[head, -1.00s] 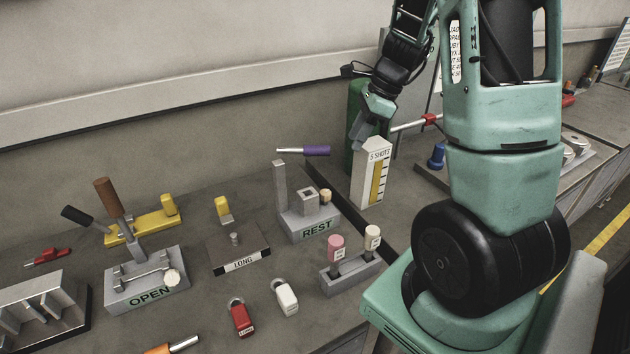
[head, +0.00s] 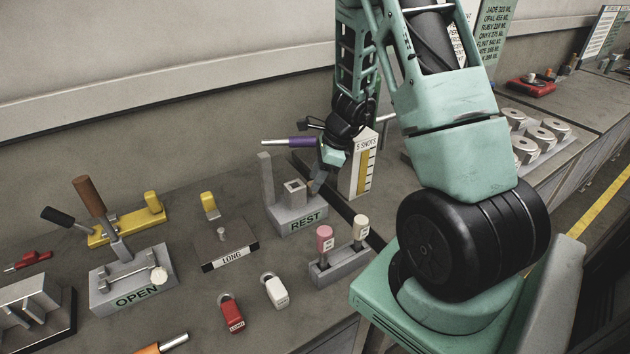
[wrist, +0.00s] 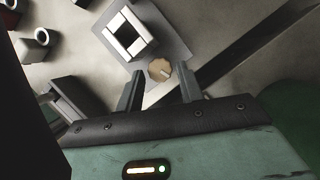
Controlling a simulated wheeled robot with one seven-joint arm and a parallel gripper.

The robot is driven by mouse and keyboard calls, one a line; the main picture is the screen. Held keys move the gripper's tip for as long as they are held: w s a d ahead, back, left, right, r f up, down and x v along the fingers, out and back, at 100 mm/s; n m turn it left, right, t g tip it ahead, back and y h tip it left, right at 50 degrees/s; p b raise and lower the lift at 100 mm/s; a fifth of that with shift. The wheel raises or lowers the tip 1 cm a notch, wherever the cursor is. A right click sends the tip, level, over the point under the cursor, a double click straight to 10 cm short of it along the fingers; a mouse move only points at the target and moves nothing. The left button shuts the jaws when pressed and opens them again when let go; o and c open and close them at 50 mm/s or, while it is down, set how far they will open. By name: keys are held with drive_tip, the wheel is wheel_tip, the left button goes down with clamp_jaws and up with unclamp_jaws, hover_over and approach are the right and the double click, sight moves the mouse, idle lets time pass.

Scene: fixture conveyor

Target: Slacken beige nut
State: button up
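The beige nut (wrist: 159,70) is a small many-sided piece with a light bar mark on its face, seen in the wrist view. It sits at the grey fixture (head: 298,219) labelled REST, beside the square socket (head: 295,188), which also shows in the wrist view (wrist: 129,33). My gripper (head: 317,188) is over the right side of that fixture and hides the nut in the head view. In the wrist view its two fingers (wrist: 160,80) are apart, with the nut between their tips and gaps on both sides. I cannot tell the height difference.
A tall post (head: 266,180) and a purple-handled lever (head: 300,142) stand close by my gripper. The white 5 SHOTS gauge (head: 361,165) is just to the right. Pink (head: 324,239) and cream (head: 360,228) knobs stand in front.

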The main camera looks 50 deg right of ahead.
drive_tip(key=shift+w+a+f, duration=0.2)
drive_tip(key=shift+f, duration=0.45)
drive_tip(key=c, duration=0.7)
drive_tip(key=shift+w+n+g+y+p, duration=0.1)
drive_tip(key=shift+n+g+y+p, duration=0.25)
drive_tip(key=shift+n, duration=0.75)
drive_tip(key=shift+n+g+y+p, duration=0.15)
drive_tip(key=shift+n+g, duration=0.3)
drive_tip(key=shift+n, duration=0.65)
drive_tip(key=o, duration=0.7)
drive_tip(key=shift+d+r, duration=0.1)
drive_tip(key=shift+r, duration=0.05)
drive_tip(key=b+v, duration=0.1)
drive_tip(key=v, duration=1.6)
drive_tip(key=shift+r, duration=0.1)
